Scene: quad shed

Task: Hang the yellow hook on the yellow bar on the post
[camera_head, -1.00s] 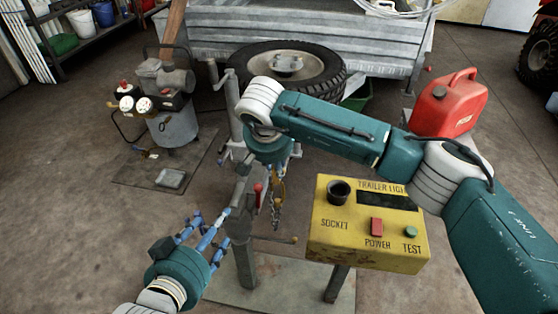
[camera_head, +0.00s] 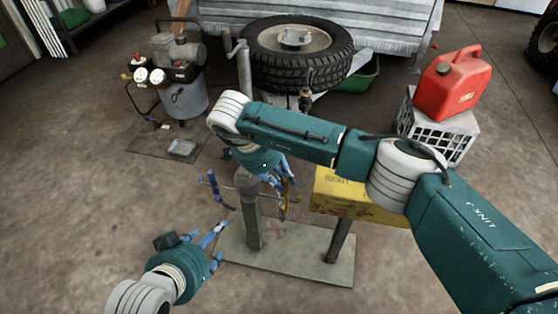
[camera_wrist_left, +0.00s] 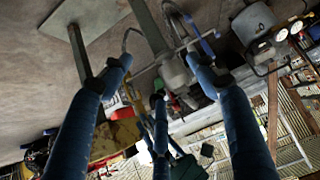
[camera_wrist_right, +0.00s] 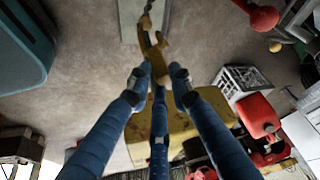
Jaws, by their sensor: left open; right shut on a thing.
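The yellow hook (camera_head: 284,196) hangs from my right gripper (camera_head: 277,178), which is shut on it, just right of the grey post (camera_head: 253,222). In the right wrist view the hook (camera_wrist_right: 154,55) sits at the fingertips, with a dark chain (camera_wrist_right: 146,20) beyond it. Thin bars cross the post near its top. A blue-ended bar (camera_head: 214,187) sticks up on the left. The yellow bar is hard to make out near the hook, and I cannot tell whether they touch. My left gripper (camera_head: 217,246) is open and empty, low and left of the post.
A yellow box (camera_head: 340,197) on a second post stands right, partly behind my right arm. Both posts rise from a grey floor plate (camera_head: 290,258). A compressor (camera_head: 180,85) stands back left, a tyre (camera_head: 340,62) behind, and a red can (camera_head: 450,85) on a crate (camera_head: 435,132).

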